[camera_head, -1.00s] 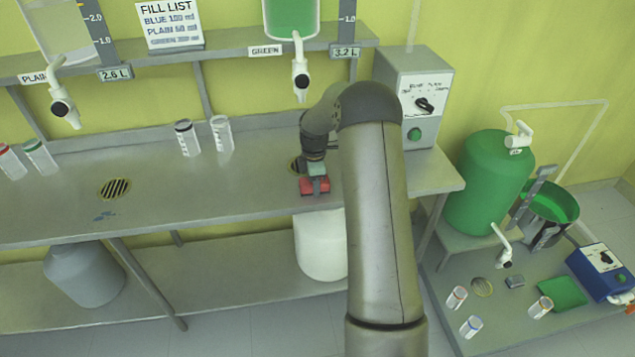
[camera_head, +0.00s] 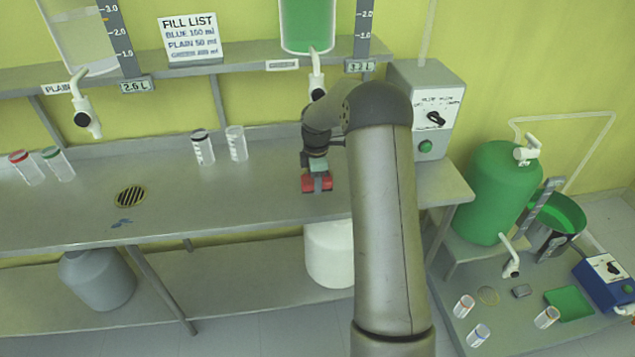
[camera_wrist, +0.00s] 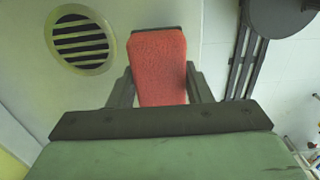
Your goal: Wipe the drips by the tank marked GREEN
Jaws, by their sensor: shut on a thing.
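The GREEN tank (camera_head: 307,25) holds green liquid on the shelf at top centre. Its label (camera_head: 283,65) is on the shelf edge, and its tap (camera_head: 318,88) hangs below, partly covered by my arm. My gripper (camera_head: 317,178) is below this tap, at the bench top. It is shut on a red sponge (camera_wrist: 158,65), which also shows in the head view (camera_head: 317,185). In the wrist view the sponge is beside a slotted drain (camera_wrist: 82,40). I see no drips by this drain; the gripper and sponge hide part of the bench. Blue drips (camera_head: 122,223) lie near the left drain (camera_head: 131,197).
A grey pump box (camera_head: 425,105) stands to the right. The bench (camera_head: 215,200) is clear between the left drain and my gripper. A white container (camera_head: 330,255) is below the front edge.

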